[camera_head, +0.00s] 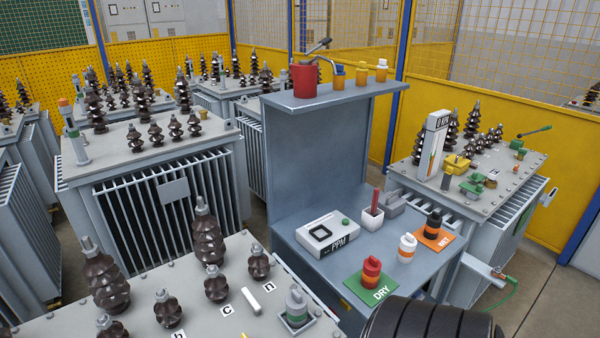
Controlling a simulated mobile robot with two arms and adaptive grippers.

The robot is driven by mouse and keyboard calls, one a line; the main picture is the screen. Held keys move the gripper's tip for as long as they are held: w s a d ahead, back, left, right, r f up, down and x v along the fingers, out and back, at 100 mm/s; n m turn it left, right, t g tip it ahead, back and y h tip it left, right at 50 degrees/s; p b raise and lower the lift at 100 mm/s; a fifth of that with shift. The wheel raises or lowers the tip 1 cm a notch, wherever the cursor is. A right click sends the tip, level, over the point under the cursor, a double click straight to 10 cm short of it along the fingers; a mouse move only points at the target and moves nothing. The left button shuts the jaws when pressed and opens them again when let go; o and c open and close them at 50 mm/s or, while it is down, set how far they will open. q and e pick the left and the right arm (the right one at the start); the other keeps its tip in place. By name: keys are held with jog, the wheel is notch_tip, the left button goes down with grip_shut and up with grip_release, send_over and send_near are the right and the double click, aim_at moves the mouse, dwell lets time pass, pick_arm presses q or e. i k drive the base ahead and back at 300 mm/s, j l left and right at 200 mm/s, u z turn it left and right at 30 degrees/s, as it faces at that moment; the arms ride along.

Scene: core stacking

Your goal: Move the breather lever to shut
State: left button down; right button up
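Several lever-like parts show, and I cannot tell for sure which is the breather lever. A small valve with a green hose (500,275) sits low at the right transformer's side. Neither of my grippers is in view.
A grey bench (300,240) holds a PPM meter (328,238), a green DRY mat (385,287), an orange WET mat (436,241) and canisters. Tall brown insulators (208,235) crowd the front transformer.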

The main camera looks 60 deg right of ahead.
aim_at(256, 306)
jog(key=z, duration=1.4)
